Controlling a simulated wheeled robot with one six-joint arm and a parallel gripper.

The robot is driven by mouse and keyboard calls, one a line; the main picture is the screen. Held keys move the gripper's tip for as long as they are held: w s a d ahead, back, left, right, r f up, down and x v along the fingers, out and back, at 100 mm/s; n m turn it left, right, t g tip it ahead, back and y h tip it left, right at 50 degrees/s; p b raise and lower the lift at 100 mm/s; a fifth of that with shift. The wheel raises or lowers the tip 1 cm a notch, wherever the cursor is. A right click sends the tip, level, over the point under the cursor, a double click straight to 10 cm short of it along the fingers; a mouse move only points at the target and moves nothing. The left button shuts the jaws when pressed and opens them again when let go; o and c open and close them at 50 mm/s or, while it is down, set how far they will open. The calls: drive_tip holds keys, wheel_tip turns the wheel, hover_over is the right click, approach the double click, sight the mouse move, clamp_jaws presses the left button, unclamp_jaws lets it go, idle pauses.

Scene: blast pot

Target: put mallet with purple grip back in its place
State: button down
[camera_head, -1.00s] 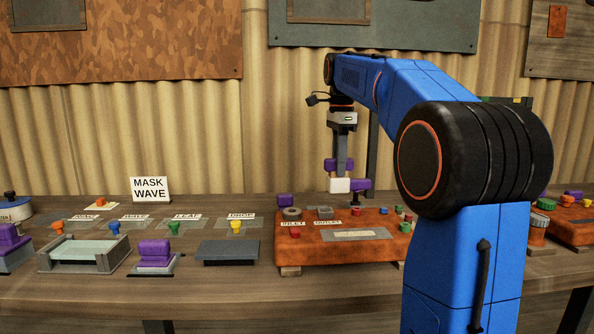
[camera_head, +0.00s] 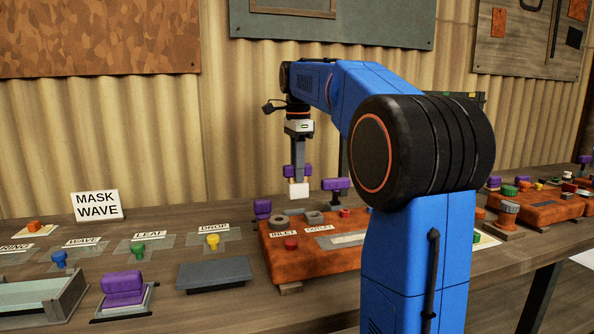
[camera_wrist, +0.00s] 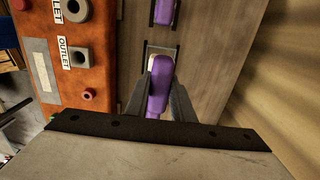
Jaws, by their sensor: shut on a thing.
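My gripper (camera_head: 298,176) is shut on the mallet's purple grip. In the head view, the mallet (camera_head: 299,190) hangs upright, its white head below the fingers, above the back of the orange board. The wrist view shows the purple grip (camera_wrist: 157,92) between the fingers (camera_wrist: 160,75), with a bit of white at its far end. A dark frame (camera_wrist: 147,45) lies on the bench under the mallet; whether they touch I cannot tell. Another purple-gripped item (camera_wrist: 165,12) sits in a similar dark frame beyond.
The orange board (camera_head: 274,262) carries INLET and OUTLET parts. Purple-topped items stand behind it at left (camera_head: 262,209) and right (camera_head: 336,185). A MASK WAVE sign (camera_head: 97,206), colored knobs and a grey plate (camera_head: 213,273) are left. The corrugated wall is close behind.

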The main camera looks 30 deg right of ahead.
sight(298, 193)
drive_tip(key=shift+f, duration=2.2)
drive_tip(key=shift+f, duration=0.35)
drive_tip(key=shift+f, duration=0.4)
drive_tip(key=shift+f, duration=0.7)
idle(0.7)
drive_tip(key=c, duration=1.4)
unclamp_jaws()
drive_tip(key=shift+c, duration=0.2)
